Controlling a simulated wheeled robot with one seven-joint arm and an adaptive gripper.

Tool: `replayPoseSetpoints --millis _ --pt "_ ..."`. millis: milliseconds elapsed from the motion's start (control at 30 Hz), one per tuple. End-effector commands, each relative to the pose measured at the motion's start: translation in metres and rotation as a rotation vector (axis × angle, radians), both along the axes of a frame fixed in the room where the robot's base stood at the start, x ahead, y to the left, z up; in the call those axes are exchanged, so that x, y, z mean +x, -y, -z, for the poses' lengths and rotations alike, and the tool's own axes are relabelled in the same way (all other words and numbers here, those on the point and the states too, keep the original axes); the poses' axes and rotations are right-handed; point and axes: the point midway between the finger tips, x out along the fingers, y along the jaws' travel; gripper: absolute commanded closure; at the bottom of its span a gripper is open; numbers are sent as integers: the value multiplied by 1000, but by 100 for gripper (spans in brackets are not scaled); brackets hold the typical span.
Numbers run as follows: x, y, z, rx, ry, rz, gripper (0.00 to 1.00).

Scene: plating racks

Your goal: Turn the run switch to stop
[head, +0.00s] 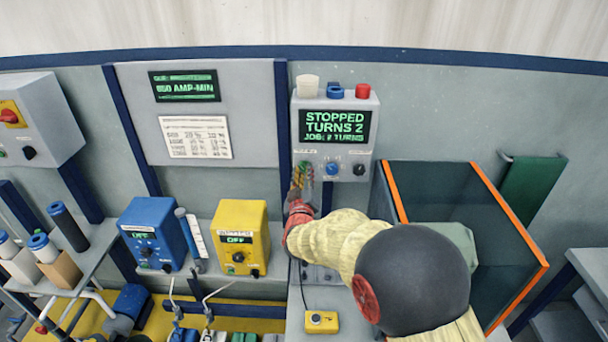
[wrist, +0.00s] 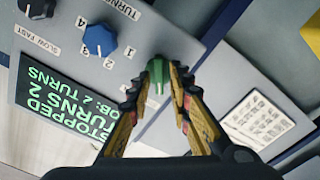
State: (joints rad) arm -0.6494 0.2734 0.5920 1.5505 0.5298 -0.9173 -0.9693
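The control box (head: 358,140) on the back wall has a screen (head: 334,126) reading "STOPPED, TURNS 2, JOB: 2 TURNS". The same screen shows upside down in the wrist view (wrist: 58,115). A green knob (wrist: 158,77), which looks like the run switch, is on the panel beside a blue knob (wrist: 102,40). My gripper (wrist: 157,80) has its yellow fingertips on either side of the green knob, seemingly touching it. In the head view my gripper (head: 301,180) is at the box's lower left and hides most of the knob. Its label is hidden.
A black knob (wrist: 38,8) lies beyond the blue one. A yellow unit (head: 239,240) and a blue unit (head: 155,236) stand on the shelf to the left. An orange-edged clear guard (head: 440,200) stands close to the right of my arm. A yellow pendant (head: 321,322) lies below.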

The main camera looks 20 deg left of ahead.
Motion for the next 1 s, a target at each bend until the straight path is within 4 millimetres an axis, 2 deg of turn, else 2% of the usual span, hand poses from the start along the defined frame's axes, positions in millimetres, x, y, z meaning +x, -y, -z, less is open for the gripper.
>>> replayPoseSetpoints --millis 333,467,567,800,1000 --pt "0 0 0 1 0 1 73" --pt "-6 1 0 1 0 0 73" --pt "-18 4 -1 1 -1 -1 73" --pt "-66 15 -1 0 0 -2 73" --pt "-99 23 -1 1 0 -1 73"
